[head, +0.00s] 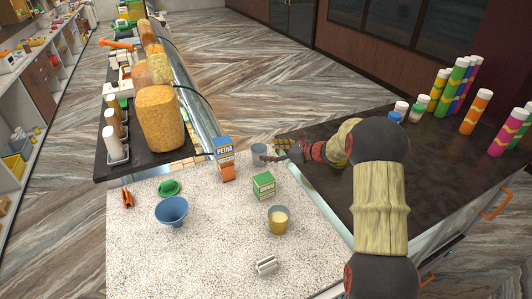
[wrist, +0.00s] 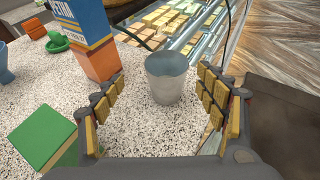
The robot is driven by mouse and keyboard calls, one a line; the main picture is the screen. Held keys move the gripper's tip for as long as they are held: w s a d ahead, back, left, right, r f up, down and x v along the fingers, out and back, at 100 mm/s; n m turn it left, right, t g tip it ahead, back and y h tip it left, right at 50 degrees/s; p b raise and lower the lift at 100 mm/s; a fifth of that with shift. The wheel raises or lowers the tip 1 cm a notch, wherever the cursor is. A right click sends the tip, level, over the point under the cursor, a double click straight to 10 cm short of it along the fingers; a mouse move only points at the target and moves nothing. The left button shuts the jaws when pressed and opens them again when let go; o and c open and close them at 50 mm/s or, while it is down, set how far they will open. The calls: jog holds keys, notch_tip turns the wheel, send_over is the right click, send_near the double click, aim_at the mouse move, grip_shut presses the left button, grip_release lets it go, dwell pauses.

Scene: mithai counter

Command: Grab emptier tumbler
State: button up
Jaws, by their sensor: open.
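A grey tumbler (head: 259,150) stands upright on the speckled counter near its far edge. In the wrist view this tumbler (wrist: 166,78) is ahead of and between my open fingers, with a gap on both sides; no yellow contents show in it. A second tumbler (head: 278,220) stands nearer the front and holds pale yellow contents up close to its rim. My gripper (head: 272,150) is open and empty, reaching low from the right toward the grey tumbler; it also shows in the wrist view (wrist: 160,90).
A blue-and-orange carton (head: 224,159) stands left of the grey tumbler, and a green box (head: 263,186) stands in front of it. A blue bowl (head: 172,211), a green lid-like item (head: 170,187) and a white item (head: 267,265) are on the counter. A glass display case (wrist: 190,35) lies beyond.

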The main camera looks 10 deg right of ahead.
aim_at(254, 149)
jog(key=shift+w+d+p+x, duration=0.15)
jog(key=shift+p+x, duration=0.15)
jog(key=shift+x, duration=1)
jog(key=shift+w+d+p+x, duration=0.15)
jog(key=shift+p+x, duration=0.15)
jog(key=shift+x, duration=1)
jog(key=shift+w+d+p+x, duration=0.15)
jog(key=shift+p+x, duration=0.15)
jog(key=shift+x, duration=1)
jog(key=shift+s+f, duration=0.1)
jog(key=shift+f, duration=0.05)
jog(key=shift+c, duration=0.6)
jog(key=c, duration=1.1)
jog(key=shift+c, duration=0.6)
